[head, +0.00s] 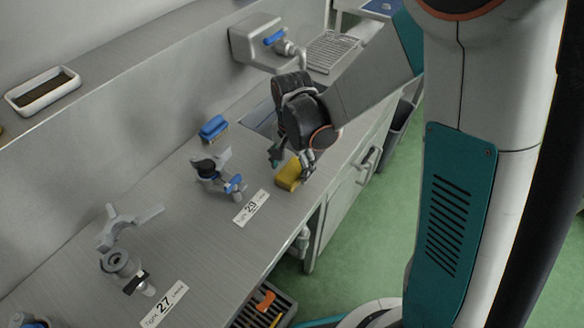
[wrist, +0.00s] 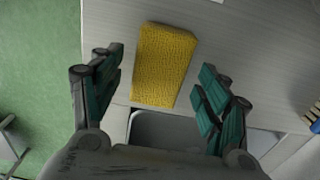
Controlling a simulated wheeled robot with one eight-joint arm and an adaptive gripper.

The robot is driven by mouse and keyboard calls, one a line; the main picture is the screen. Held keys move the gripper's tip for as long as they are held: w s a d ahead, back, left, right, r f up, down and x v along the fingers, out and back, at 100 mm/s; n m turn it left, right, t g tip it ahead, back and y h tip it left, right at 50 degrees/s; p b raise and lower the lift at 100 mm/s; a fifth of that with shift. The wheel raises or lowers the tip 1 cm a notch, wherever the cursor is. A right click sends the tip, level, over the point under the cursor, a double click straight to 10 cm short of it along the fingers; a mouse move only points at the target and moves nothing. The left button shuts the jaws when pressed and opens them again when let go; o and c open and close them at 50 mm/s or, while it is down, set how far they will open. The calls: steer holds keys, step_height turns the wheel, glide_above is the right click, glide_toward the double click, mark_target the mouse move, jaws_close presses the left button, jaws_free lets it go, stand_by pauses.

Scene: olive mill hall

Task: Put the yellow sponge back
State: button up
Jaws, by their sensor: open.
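In the wrist view the sponge (wrist: 164,64) shows whole, ahead of and between the two open fingers of my gripper (wrist: 160,92). The fingers are apart from the sponge on both sides and hold nothing. The exact height of the fingertips above the counter is hard to tell.
A blue brush (head: 213,128) lies at the back of the counter. A blue-handled tap (head: 220,178) and label 29 (head: 251,208) are left of the sponge. The sink (head: 262,118) is partly behind my arm. An open crate (head: 262,306) stands below the counter.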

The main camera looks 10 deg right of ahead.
mark_target(293, 170)
step_height(293, 170, up, 10)
steer(key=r+p, duration=0.1)
steer(key=p, duration=0.2)
steer(key=s+d+r+n+t, duration=0.7)
steer(key=s+d+r+n, duration=0.2)
steer(key=s+r, duration=0.3)
steer(key=shift+s+d, duration=0.65)
steer(key=shift+s, duration=0.55)
steer(key=shift+f+b, duration=0.3)
steer(key=shift+b, duration=0.1)
